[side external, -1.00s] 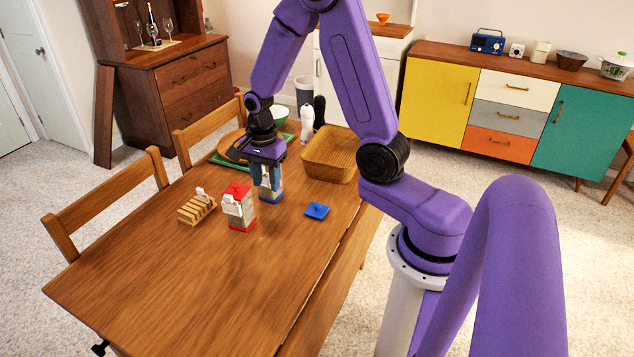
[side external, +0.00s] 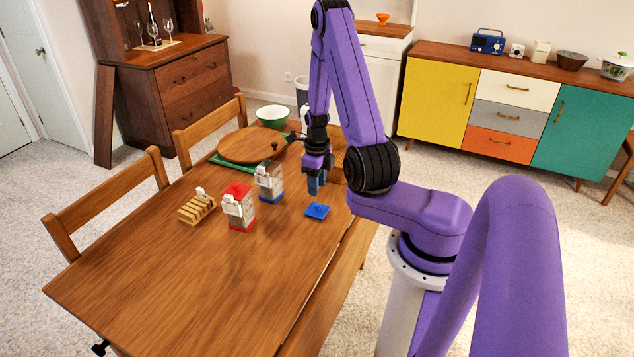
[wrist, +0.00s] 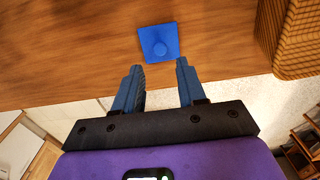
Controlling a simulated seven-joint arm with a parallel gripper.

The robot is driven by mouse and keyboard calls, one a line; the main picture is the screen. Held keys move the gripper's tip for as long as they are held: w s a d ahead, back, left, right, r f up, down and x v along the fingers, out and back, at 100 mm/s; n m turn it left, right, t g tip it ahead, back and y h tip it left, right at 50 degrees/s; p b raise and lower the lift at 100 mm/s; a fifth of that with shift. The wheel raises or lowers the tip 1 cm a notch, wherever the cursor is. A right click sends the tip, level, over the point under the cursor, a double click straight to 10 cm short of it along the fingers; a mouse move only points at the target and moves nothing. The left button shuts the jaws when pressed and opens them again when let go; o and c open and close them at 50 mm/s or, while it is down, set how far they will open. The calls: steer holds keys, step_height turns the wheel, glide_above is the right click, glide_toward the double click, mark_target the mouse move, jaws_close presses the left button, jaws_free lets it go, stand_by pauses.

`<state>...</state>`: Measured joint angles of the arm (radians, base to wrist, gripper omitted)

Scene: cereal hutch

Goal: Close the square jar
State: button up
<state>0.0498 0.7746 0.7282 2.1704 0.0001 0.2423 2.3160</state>
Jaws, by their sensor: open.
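A clear square jar (side external: 269,184) with a blue base and a white piece on its front stands upright on the table, with no lid on top. A blue square lid (side external: 317,211) with a small knob lies flat on the table to the jar's right, apart from it. My gripper (side external: 316,188) is open and empty above the table, just behind the blue lid. In the wrist view, the blue lid (wrist: 158,42) lies beyond my open fingertips (wrist: 160,66), in line with the gap between them. The jar is out of the wrist view.
A similar jar (side external: 238,211) with a red lid and base stands in front and left. A wooden rack (side external: 196,209) is left of it. A round wooden board (side external: 249,145) and green bowl (side external: 273,117) are behind. A wooden basket (wrist: 289,40) sits close right. The front table is clear.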

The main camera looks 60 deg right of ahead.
mark_target(317, 204)
steer(key=shift+f, duration=2.2)
steer(key=shift+f, duration=1.55)
steer(key=shift+r, duration=0.1)
jaws_close()
steer(key=shift+r, duration=0.1)
